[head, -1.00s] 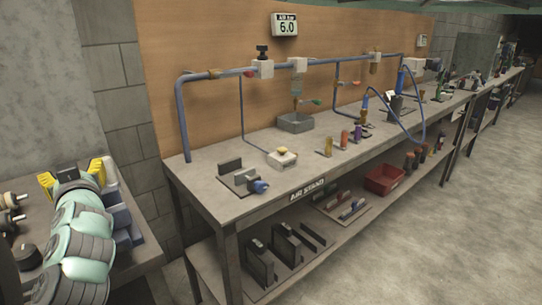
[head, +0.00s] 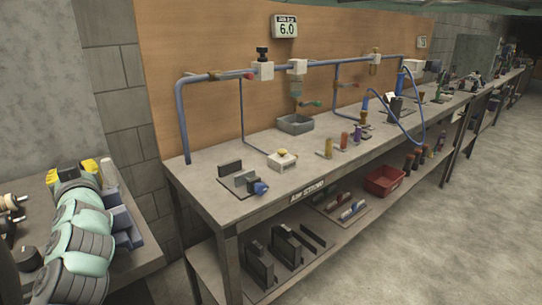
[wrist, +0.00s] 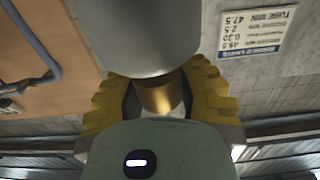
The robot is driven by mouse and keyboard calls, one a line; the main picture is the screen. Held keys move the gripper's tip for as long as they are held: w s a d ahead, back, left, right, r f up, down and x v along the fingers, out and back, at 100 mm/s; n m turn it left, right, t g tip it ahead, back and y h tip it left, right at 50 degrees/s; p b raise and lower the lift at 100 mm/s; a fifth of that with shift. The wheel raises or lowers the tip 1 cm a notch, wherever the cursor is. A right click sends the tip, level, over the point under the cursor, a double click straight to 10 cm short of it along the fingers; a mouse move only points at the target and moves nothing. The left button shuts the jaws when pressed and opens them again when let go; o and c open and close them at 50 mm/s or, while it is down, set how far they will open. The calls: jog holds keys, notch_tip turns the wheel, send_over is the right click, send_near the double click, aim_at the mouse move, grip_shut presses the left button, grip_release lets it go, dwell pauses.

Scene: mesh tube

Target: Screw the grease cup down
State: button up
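A brass cylinder that looks like the grease cup (wrist: 160,98) shows in the wrist view between my yellow fingers. My gripper (wrist: 160,95) has its dark inner pads up against both sides of the cup. A large pale grey rounded body (wrist: 150,35) covers the cup's far end, so I cannot see how it is seated. In the head view my gripper (head: 76,172) is at the far left, over a side bench (head: 150,258). There the cup is hidden by my gripper and arm.
Blue-grey blocks (head: 125,222) stand on the side bench just right of my arm. Brass and dark knobs (head: 12,202) are at its left. The long air stand bench (head: 215,200) with blue pipework is to the right. Open floor (head: 450,240) lies in front.

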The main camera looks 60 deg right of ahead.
grip_shut()
jog(key=shift+w, duration=0.1)
jog(key=shift+a+h+p, duration=0.1)
jog(key=shift+h+p, duration=0.2)
jog(key=shift+p, duration=0.4)
